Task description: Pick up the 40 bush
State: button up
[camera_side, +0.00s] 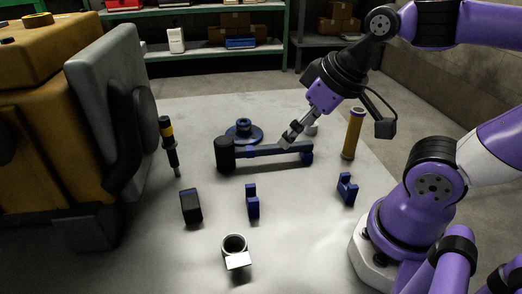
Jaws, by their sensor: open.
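No label reading 40 is legible, so I cannot tell for sure which part is the 40 bush. A hollow grey metal ring (234,243) with a bright flat block at its front stands at the front of the table. A small pale cylinder (312,129) stands further back, partly behind my gripper. My gripper (287,144) is open and points down and left, over or just behind the dark blue bar of a long arm-shaped part (265,151). Whether its fingertips touch the bar is unclear. I see nothing between the fingers.
A blue flanged disc (243,131) lies behind the bar. A yellow cylinder (353,134) stands right, a black-yellow tool (169,145) left. Blue blocks (252,201), (347,189) and a dark block (191,207) stand forward. A yellow engine (50,130) fills the left.

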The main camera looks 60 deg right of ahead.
jog(key=m+g, duration=0.4)
jog(key=g, duration=0.1)
send_over(235, 244)
jog(key=s+a, duration=0.1)
notch_tip(235, 244, down, 6)
jog(key=f, duration=0.1)
jog(key=shift+g, duration=0.3)
notch_tip(235, 244, down, 4)
jog(key=shift+a+f, duration=0.1)
jog(key=shift+a, duration=0.05)
jog(key=f, duration=0.5)
jog(key=shift+s+a+f, duration=0.1)
jog(key=shift+s+f, duration=0.15)
jog(key=shift+f, duration=0.15)
jog(key=c, duration=1.3)
